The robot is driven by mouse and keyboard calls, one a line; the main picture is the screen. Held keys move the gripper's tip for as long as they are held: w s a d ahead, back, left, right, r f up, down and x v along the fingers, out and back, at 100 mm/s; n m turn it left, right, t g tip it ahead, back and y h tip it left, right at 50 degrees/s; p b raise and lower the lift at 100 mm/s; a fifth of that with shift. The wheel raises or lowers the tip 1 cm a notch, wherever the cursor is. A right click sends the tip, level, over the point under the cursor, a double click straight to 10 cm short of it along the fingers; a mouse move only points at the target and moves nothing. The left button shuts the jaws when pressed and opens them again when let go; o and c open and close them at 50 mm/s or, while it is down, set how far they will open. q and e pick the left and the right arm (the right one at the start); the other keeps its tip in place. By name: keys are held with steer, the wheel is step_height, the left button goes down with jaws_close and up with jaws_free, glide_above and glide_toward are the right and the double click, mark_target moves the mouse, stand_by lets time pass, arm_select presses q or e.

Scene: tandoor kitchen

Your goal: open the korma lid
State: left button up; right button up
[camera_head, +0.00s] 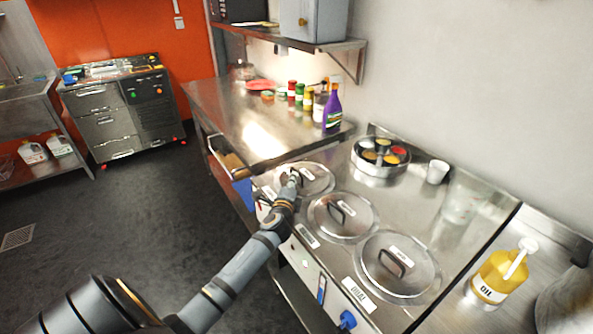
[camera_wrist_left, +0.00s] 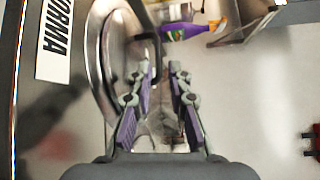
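The korma lid (camera_head: 318,184) is a round, clear lid with a metal rim and a dark handle. It is the farthest of three lids on the steel counter and sits flat. In the left wrist view the lid (camera_wrist_left: 97,60) is at the upper left, beside the KORMA label (camera_wrist_left: 56,38). Its dark handle (camera_wrist_left: 146,30) shows just ahead of my fingertips. My left gripper (camera_head: 290,179) is over this lid, near the handle. In the left wrist view the gripper (camera_wrist_left: 161,70) is open, with a gap between its purple-padded fingers. Whether it touches the handle is unclear. My right gripper is not in view.
Two similar lids, a middle one (camera_head: 342,217) and a near one (camera_head: 398,267), lie along the counter. A spice tin (camera_head: 380,170), a white cup (camera_head: 437,172) and a yellow oil bottle (camera_head: 492,280) stand nearby. A purple bottle (camera_head: 332,108) stands on the table behind.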

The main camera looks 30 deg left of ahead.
mark_target(296, 170)
arm_select(q)
steer(key=x, duration=0.5)
steer(key=shift+w+a+f, duration=0.1)
steer(key=shift+w+f, duration=0.2)
steer(key=shift+w, duration=0.05)
steer(key=shift+w+a, duration=0.1)
steer(key=shift+w, duration=0.3)
steer(key=shift+a, duration=0.1)
jaws_close()
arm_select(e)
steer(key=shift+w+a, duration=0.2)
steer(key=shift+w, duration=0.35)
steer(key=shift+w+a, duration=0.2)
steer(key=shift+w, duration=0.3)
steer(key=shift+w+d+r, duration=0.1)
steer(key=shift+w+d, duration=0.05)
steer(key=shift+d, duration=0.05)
